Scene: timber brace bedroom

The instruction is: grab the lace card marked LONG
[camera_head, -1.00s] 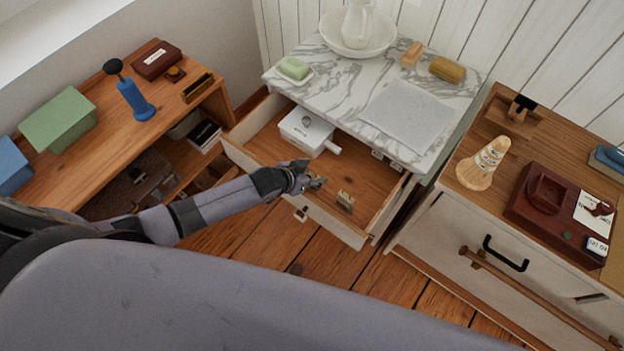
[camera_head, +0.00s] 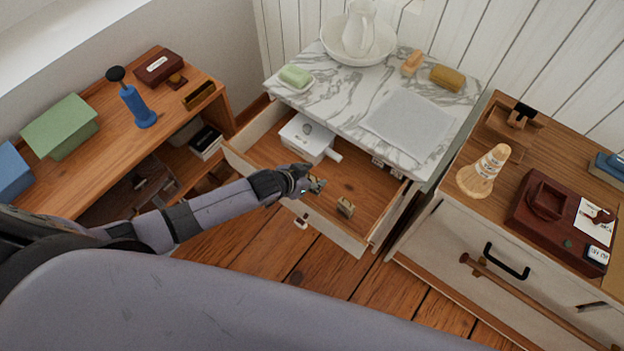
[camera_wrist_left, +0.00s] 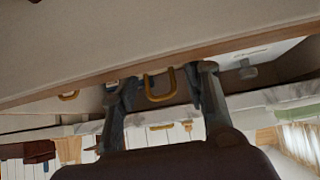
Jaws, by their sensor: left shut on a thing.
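My left gripper (camera_head: 315,186) is low over the open drawer (camera_head: 362,182), near its front edge. No marking is readable on either piece, so I cannot tell which one says LONG. My right gripper is out of view.
A white box (camera_head: 306,138) sits at the drawer's back left. The marble top (camera_head: 345,75) overhangs the drawer's rear. A wooden shelf (camera_head: 85,148) stands left and a cabinet with a dark red box (camera_head: 540,215) stands right. The drawer's middle floor is clear.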

